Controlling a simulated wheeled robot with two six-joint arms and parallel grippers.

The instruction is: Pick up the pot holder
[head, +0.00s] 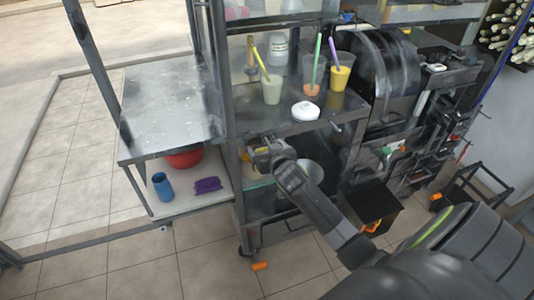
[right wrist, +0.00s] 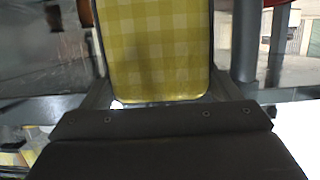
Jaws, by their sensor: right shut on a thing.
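The pot holder (right wrist: 155,45) is a yellow checkered pad with a rounded edge. It fills the upper middle of the right wrist view, between my right gripper's fingers. In the head view my right gripper (head: 262,156) is at the front of the cart, just below its upper shelf. It is shut on the pot holder, of which only a small yellow patch (head: 246,156) shows there. The rest of the pad is hidden behind the gripper in that view. My left gripper is not in view.
The cart's upper shelf (head: 240,128) holds cups with straws (head: 271,90) and a white lid-like piece (head: 305,111). A metal side table (head: 170,100) stands at left, with a red bowl (head: 185,158), blue cup (head: 162,187) and purple item (head: 207,185) below. A press machine (head: 390,75) stands right.

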